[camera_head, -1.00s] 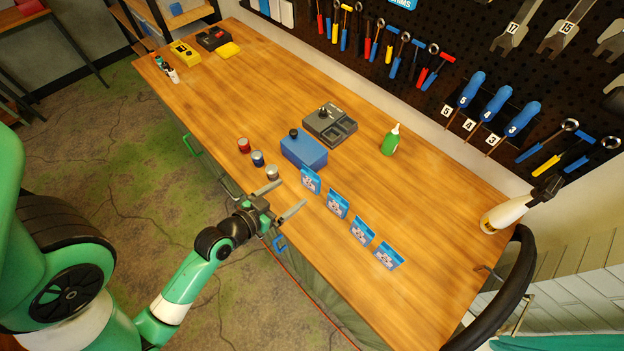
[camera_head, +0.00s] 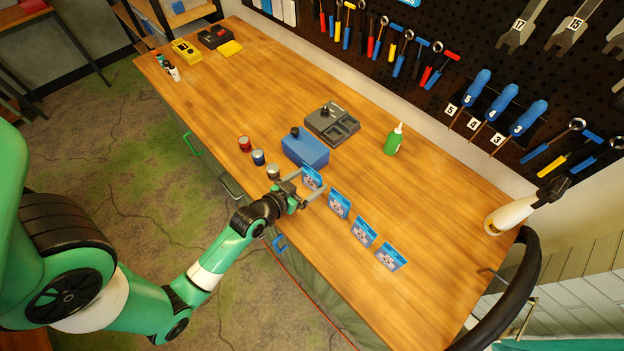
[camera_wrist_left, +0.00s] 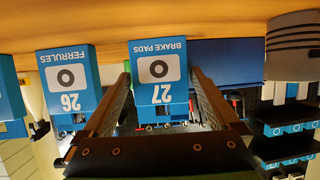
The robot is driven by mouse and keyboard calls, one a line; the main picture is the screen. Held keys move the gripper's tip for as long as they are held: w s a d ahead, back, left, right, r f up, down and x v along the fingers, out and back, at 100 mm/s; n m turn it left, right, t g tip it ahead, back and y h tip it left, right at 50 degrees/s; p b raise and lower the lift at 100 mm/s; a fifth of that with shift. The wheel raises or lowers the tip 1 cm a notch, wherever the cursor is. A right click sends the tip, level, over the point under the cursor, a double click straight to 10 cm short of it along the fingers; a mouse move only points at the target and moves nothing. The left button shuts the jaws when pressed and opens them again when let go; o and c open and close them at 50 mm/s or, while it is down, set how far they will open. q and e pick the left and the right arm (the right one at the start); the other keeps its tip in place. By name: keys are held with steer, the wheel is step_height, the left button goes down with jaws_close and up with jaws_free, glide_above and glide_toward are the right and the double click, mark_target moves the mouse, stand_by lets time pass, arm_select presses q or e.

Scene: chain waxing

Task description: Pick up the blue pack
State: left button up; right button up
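Several blue packs stand in a row near the table's front edge. The one nearest the blue box is the brake pads pack (camera_head: 312,176), marked 27 in the left wrist view (camera_wrist_left: 158,78). My left gripper (camera_head: 311,184) is at this pack, its fingers open on either side of it; a gap shows beside each finger in the left wrist view. The ferrules pack (camera_wrist_left: 68,80), marked 26, stands beside it, outside the fingers. Further packs stand to the right in the head view (camera_head: 363,232) (camera_head: 390,257). My right gripper is not in view.
A blue box (camera_head: 305,150), small tins (camera_head: 258,157) and a grey tray unit (camera_head: 332,124) stand behind and left of the packs. A green bottle (camera_head: 393,140) and a white spray bottle (camera_head: 508,215) are farther right. The wooden table's right part (camera_head: 440,220) is clear.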

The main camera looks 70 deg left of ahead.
arm_select(q)
steer(key=c, duration=1)
steer(key=shift+r, duration=0.55)
step_height(320, 180, up, 3)
steer(key=shift+f+p, duration=0.1)
steer(key=shift+p, duration=0.7)
steer(key=s+d+r+p, duration=0.1)
steer(key=s+d+r, duration=0.1)
steer(key=d+r, duration=0.1)
steer(key=s+d+r+p, duration=0.2)
steer(key=d+r, duration=0.1)
steer(key=d, duration=0.2)
steer(key=s+d+r+p, duration=0.1)
steer(key=s+d+r, duration=0.2)
steer(key=d, duration=0.1)
steer(key=shift+d+r+p, duration=0.1)
steer(key=shift+p, duration=0.25)
